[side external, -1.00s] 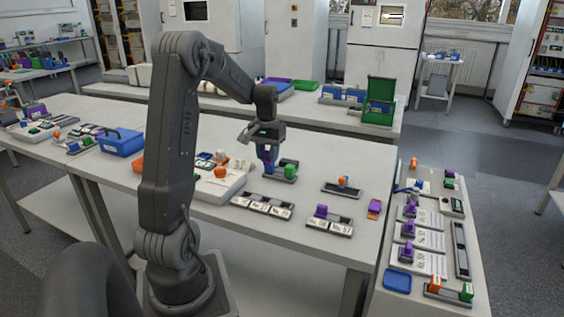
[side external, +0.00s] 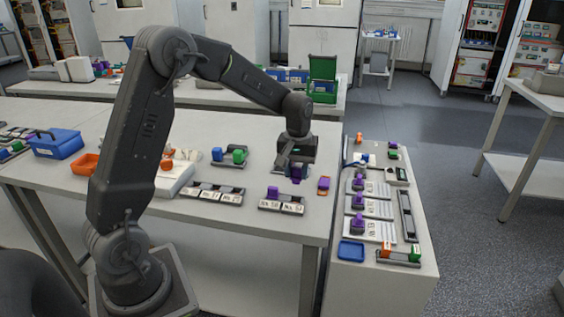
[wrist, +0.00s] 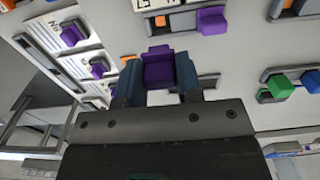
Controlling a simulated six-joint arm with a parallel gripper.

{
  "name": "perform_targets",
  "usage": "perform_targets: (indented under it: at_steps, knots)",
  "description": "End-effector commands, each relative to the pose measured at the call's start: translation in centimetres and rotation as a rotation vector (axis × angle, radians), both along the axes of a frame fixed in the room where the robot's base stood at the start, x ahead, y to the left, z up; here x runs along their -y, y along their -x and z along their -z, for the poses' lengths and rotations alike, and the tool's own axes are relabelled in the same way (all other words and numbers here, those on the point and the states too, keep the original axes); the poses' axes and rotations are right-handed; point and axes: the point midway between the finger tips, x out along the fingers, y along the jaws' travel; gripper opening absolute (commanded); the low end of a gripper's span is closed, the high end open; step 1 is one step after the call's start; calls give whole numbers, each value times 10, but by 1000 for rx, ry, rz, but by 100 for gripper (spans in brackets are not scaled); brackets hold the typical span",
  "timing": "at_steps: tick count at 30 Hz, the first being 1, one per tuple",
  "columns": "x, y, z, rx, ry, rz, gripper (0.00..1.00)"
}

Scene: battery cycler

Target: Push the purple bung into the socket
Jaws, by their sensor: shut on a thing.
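My gripper (side external: 296,173) is shut on a purple bung (wrist: 158,68), which sits between its two fingers in the wrist view. In the side view part of this bung (side external: 297,180) shows below the jaws. The gripper is low over a dark grey holder (wrist: 208,82), mostly hidden behind the fingers and bung. An orange bung (wrist: 128,60) shows just left of the fingers in the wrist view. The socket opening is hidden, and I cannot tell whether the bung touches the holder.
A labelled rack with a purple bung (side external: 272,192) stands in front. A holder with blue and green bungs (side external: 239,155) stands to the left. The side table (side external: 345,272) holds more purple bungs on labelled plates.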

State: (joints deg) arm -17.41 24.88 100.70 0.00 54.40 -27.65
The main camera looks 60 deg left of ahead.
Motion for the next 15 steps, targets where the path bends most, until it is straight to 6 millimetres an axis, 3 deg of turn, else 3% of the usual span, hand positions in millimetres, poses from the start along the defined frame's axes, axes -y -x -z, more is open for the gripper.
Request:
perform_targets:
  at_steps: [15]
  knots:
    - [0, 0, 44, -2, 1, 0, 11]
